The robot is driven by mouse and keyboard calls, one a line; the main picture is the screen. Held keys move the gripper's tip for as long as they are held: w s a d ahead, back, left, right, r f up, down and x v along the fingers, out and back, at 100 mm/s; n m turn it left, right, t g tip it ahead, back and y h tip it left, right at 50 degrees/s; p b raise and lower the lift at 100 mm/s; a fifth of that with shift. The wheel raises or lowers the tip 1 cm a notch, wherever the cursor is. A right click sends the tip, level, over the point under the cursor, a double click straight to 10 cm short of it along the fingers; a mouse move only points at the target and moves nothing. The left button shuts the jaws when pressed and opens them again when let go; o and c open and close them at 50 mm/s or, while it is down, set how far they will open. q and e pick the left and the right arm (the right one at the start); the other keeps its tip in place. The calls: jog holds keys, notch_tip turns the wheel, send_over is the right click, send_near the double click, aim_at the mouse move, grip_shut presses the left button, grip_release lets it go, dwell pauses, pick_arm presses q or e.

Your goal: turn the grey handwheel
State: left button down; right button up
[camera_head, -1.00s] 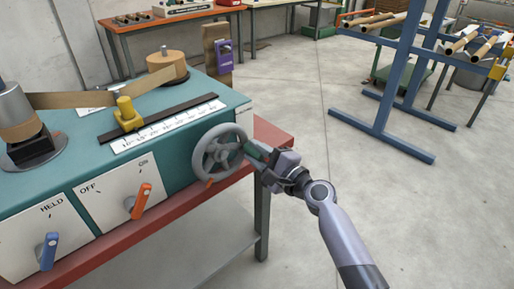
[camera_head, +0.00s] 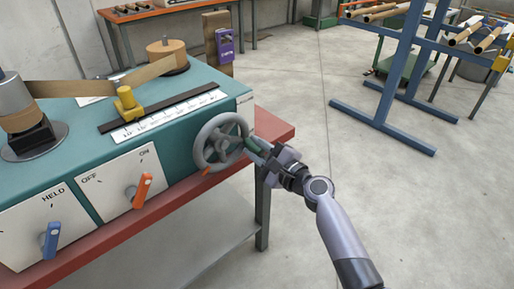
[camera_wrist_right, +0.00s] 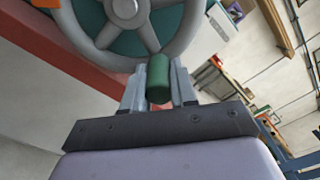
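The grey handwheel (camera_head: 221,140) is on the right end of the teal machine's front, with several spokes and a green handle (camera_head: 254,146) on the right side of its rim. My right gripper (camera_head: 261,149) is at that handle. In the right wrist view, the handle (camera_wrist_right: 158,80) sits between my right fingers (camera_wrist_right: 158,88), which appear closed on both its sides. The wheel's rim (camera_wrist_right: 140,60) is just beyond the fingertips, its upper part cut off. An orange mark (camera_head: 206,171) shows at the wheel's lower edge. My left gripper is not in view.
The machine (camera_head: 165,160) stands on a red bench (camera_head: 275,125). A yellow slider (camera_head: 128,105) sits by a scale (camera_head: 165,118). Blue HELD (camera_head: 50,241) and orange OFF/ON levers (camera_head: 141,190) are left of the wheel. A blue rack (camera_head: 395,75) stands right; the floor between is open.

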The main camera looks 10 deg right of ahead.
jog(key=o, duration=0.4)
jog(key=shift+c, duration=0.2)
jog(key=shift+s, duration=0.1)
jog(key=shift+p+v, duration=0.3)
jog(key=shift+v, duration=3.25)
